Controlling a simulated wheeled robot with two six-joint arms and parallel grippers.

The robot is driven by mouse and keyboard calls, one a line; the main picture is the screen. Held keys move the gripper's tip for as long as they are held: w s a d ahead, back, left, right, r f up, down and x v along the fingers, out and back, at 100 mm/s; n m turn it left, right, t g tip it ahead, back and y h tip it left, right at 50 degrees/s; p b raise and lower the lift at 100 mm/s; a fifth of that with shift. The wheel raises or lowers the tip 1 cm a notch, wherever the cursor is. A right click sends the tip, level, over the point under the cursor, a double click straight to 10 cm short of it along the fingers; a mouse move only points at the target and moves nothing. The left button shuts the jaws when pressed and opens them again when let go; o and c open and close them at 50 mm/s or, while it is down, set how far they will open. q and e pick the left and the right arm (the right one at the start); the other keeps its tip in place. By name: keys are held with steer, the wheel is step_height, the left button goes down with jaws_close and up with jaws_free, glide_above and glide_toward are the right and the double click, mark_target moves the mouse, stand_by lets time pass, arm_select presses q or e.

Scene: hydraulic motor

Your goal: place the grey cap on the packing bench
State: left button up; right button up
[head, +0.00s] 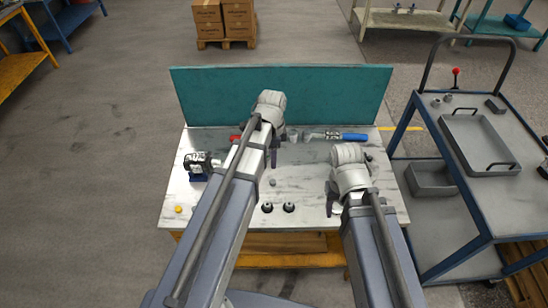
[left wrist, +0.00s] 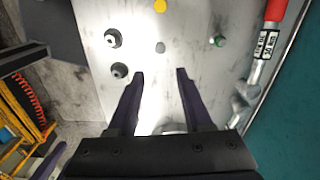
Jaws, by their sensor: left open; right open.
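A small grey cap (head: 272,183) lies on the pale bench top (head: 310,180), behind two dark fittings with grey tops. It also shows in the left wrist view (left wrist: 160,47), beyond the fingertips and touched by neither. My left gripper (head: 273,157) is open and empty above the bench, farther back than the cap. Its fingers (left wrist: 160,75) are spread apart in the left wrist view. My right gripper (head: 332,200) points down over the right part of the bench, open, with nothing seen in it. I cannot tell its height.
Two fittings (head: 278,207) stand near the front edge. A dark motor (head: 200,165) and a yellow cap (head: 179,209) are at left. A blue-handled tool (head: 352,136) lies by the teal backboard (head: 330,95). A green-topped part (left wrist: 219,41) is near the left gripper. A cart (head: 440,130) stands right.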

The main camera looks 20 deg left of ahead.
arm_select(q)
steer(key=s+d+n+y, duration=0.1)
steer(key=s+d+n, duration=0.9)
steer(key=s, duration=0.4)
steer(key=shift+d, duration=0.5)
